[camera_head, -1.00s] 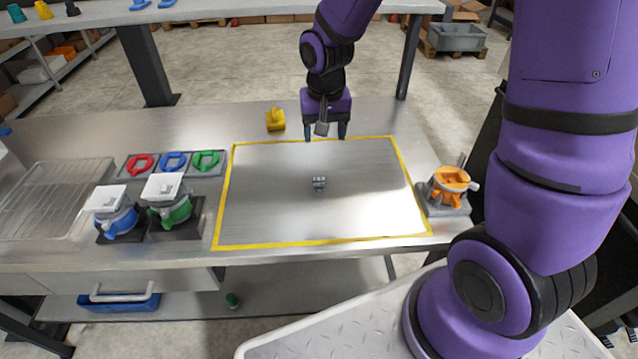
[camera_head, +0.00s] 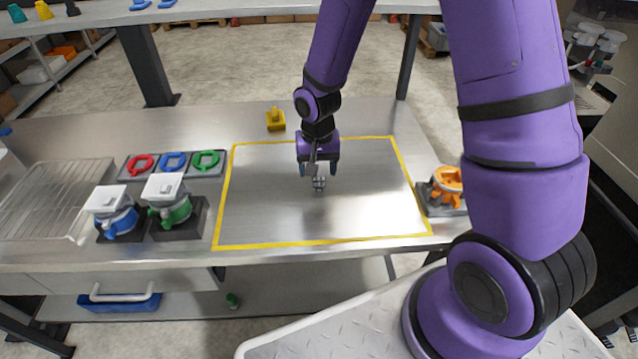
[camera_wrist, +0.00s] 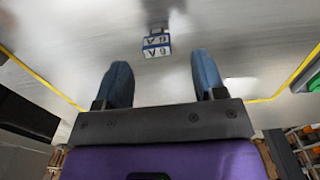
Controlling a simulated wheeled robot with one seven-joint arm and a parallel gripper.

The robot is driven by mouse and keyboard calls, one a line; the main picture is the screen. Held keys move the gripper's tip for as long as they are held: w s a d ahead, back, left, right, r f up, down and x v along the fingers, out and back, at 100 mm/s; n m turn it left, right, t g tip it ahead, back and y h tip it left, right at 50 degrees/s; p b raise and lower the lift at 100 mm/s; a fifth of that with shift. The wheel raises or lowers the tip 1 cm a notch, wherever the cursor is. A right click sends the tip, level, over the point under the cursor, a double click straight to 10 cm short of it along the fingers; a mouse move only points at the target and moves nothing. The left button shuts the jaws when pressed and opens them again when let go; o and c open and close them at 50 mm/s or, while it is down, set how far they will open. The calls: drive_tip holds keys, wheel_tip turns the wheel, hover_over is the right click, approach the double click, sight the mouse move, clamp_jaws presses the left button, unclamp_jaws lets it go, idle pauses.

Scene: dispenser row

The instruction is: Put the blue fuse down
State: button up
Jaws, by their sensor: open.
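A small fuse (camera_head: 319,184) sits on the steel table inside the yellow outline, near its middle. In the wrist view the fuse (camera_wrist: 156,46) shows white faces marked 6A with blue edging. My gripper (camera_head: 318,169) is over the table on the far side of the fuse. In the wrist view my gripper (camera_wrist: 161,78) has its two blue-grey fingers wide apart with nothing between them. The fuse lies just beyond the fingertips, roughly in line with the gap, and apart from both fingers.
Red (camera_head: 139,163), blue (camera_head: 173,161) and green (camera_head: 207,160) rings lie in a tray at left. Blue (camera_head: 116,219) and green (camera_head: 168,212) dispensers stand before them. An orange dispenser (camera_head: 447,183) stands at right, a yellow block (camera_head: 275,120) at the back. The outlined area is otherwise clear.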

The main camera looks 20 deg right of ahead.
sight(319, 179)
drive_tip(key=shift+d+f, duration=0.15)
drive_tip(key=shift+f, duration=2.2)
drive_tip(key=c, duration=1)
drive_tip(key=shift+c, duration=0.3)
drive_tip(key=shift+r, duration=0.1)
